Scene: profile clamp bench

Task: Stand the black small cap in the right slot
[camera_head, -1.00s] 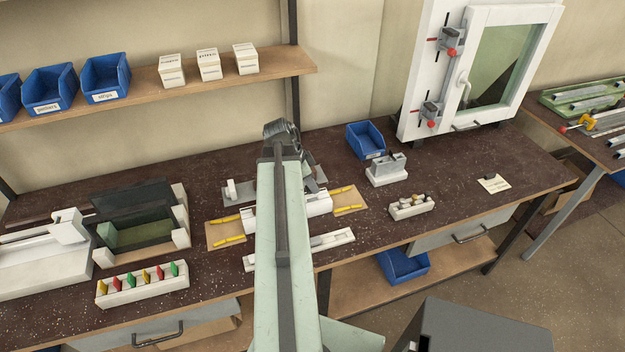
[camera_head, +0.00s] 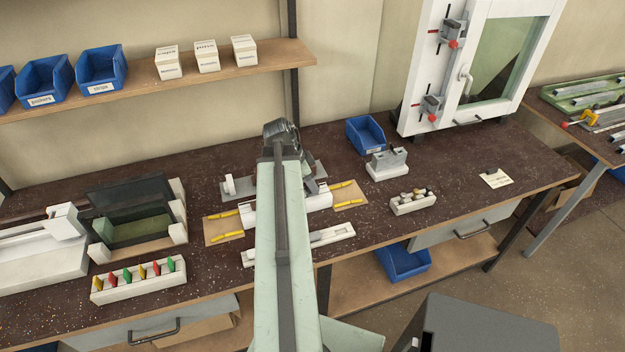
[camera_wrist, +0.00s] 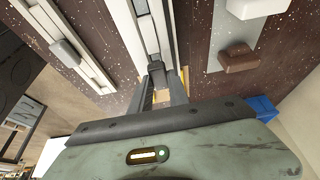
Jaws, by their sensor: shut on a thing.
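In the wrist view my gripper (camera_wrist: 158,84) is shut on a small black piece (camera_wrist: 157,72), which looks like the black small cap. It is held at the end of a long white channel fixture (camera_wrist: 150,28). Whether the cap touches the fixture, I cannot tell. In the head view my arm covers the middle of the white fixture (camera_head: 318,202), and the cap is not clear there. A grey block on a white base (camera_head: 387,172) stands right of the arm. Which opening is the right slot, I cannot make out.
A white rack of small knobs (camera_head: 413,205) and a blue bin (camera_head: 366,133) are to the right. A rack of coloured tabs (camera_head: 138,287) and a dark open box (camera_head: 138,212) are at left. A white rail (camera_head: 331,237) lies in front. The bench's right end is mostly clear.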

